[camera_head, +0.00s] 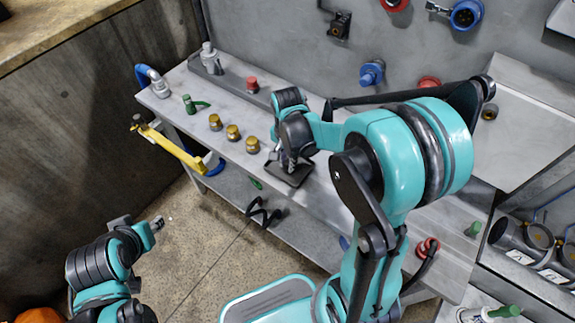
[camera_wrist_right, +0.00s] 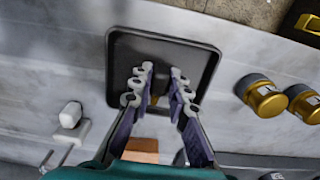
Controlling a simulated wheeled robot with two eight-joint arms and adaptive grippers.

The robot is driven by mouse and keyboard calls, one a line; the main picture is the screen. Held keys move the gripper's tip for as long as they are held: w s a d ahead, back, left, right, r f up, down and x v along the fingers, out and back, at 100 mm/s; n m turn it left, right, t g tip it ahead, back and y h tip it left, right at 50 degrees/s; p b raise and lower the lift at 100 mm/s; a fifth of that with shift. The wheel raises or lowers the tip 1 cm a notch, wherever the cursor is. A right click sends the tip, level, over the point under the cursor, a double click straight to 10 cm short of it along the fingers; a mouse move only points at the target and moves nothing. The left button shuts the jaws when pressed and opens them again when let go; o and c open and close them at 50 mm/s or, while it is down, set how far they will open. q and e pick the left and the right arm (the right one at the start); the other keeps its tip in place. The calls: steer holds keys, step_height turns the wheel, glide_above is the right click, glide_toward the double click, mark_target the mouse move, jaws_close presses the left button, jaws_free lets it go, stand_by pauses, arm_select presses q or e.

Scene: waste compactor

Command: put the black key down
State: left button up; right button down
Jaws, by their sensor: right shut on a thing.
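My right gripper (camera_head: 289,166) points down over a small black square tray (camera_head: 298,179) on the grey bench. In the right wrist view its fingertips (camera_wrist_right: 160,80) are within the outline of the tray (camera_wrist_right: 122,55). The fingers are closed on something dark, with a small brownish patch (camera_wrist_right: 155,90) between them. The black key cannot be made out clearly against the black tray, and I cannot tell whether it touches the tray. My left gripper (camera_head: 154,226) is at the lower left, away from the bench, its opening unclear.
Several brass fittings (camera_head: 233,132) stand on the bench (camera_head: 330,195) left of the tray; they also show in the wrist view (camera_wrist_right: 262,97). A red knob (camera_head: 252,85) is behind. A yellow bar (camera_head: 170,146) runs along the front left edge. Black straps (camera_head: 262,212) hang below.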

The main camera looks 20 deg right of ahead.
steer(key=shift+f, duration=0.2)
steer(key=shift+f, duration=0.1)
steer(key=c, duration=1.9)
jaws_free()
steer(key=shift+f, duration=0.15)
steer(key=o, duration=0.4)
steer(key=shift+o, duration=0.2)
steer(key=shift+r, duration=0.2)
